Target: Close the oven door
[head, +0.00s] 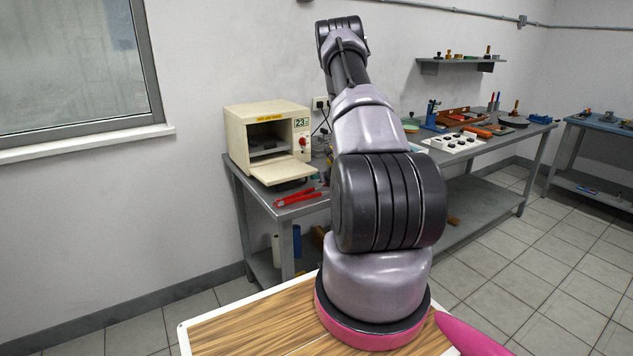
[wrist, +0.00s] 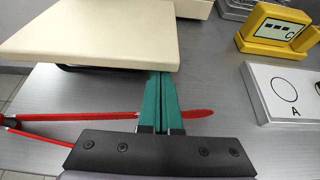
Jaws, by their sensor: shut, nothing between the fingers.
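The cream oven (head: 268,135) stands on the left end of the grey workbench. Its door (head: 283,171) is hinged down and open, lying about level, with the dark cavity showing behind it. In the wrist view the door (wrist: 90,38) fills the upper left as a flat cream panel. My gripper (wrist: 161,76) shows there with its teal fingers shut and empty. Its fingertips are at the door's near edge, close to its right corner; I cannot tell whether they touch it or reach under it. In the head view my arm hides most of the gripper.
Red-handled tongs (head: 297,198) lie on the bench; in the wrist view a red handle (wrist: 85,115) passes by the fingers. A yellow meter (wrist: 272,28) and a white block marked A (wrist: 285,95) stand to the right. The wall is close behind the oven.

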